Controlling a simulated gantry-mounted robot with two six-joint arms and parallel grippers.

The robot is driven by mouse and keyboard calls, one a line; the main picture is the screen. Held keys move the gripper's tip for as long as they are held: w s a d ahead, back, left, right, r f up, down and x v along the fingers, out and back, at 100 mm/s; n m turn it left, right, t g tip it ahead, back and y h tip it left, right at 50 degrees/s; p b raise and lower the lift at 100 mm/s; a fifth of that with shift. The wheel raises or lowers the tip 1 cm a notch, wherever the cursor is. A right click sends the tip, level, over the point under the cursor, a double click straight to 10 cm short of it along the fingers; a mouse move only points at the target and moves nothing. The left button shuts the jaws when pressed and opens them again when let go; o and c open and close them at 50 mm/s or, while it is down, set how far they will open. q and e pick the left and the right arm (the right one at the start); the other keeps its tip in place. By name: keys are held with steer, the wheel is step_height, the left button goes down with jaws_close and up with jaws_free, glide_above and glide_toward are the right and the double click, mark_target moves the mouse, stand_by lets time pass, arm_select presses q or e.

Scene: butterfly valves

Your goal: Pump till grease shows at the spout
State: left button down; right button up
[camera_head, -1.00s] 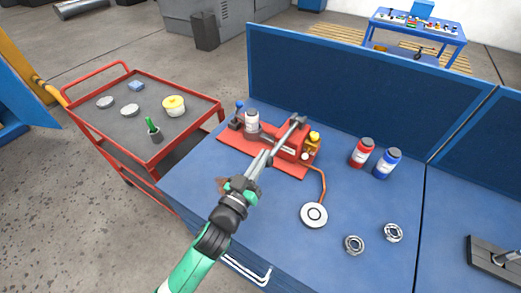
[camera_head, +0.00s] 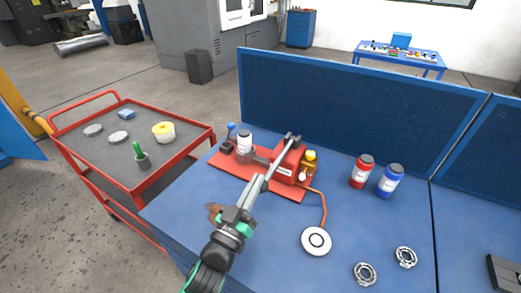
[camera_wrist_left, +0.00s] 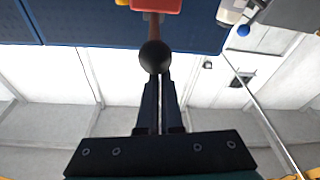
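The red grease pump (camera_head: 289,163) stands on a red base plate on the blue bench. Its grey lever (camera_head: 281,155) slopes from the pump top toward the lower left. My left gripper (camera_head: 262,182) is at the lever's free end. In the left wrist view its dark fingers (camera_wrist_left: 158,78) are nearly together at the lever's black ball knob (camera_wrist_left: 154,56), which partly hides the tips. Any grease there is too small to make out. My right gripper is out of view.
A red bottle (camera_head: 362,171) and a blue bottle (camera_head: 390,180) stand right of the pump. Metal rings (camera_head: 365,274) lie at the front right. A blue panel (camera_head: 350,115) closes the bench's back. A red cart (camera_head: 205,137) stands at the left.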

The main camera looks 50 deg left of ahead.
arm_select(q)
steer(key=r+p, duration=0.4)
steer(key=shift+w+a, duration=0.2)
steer(key=shift+a, duration=0.15)
steer(key=b+v, duration=0.2)
steer(key=v, duration=0.8)
steer(key=shift+r, duration=0.2)
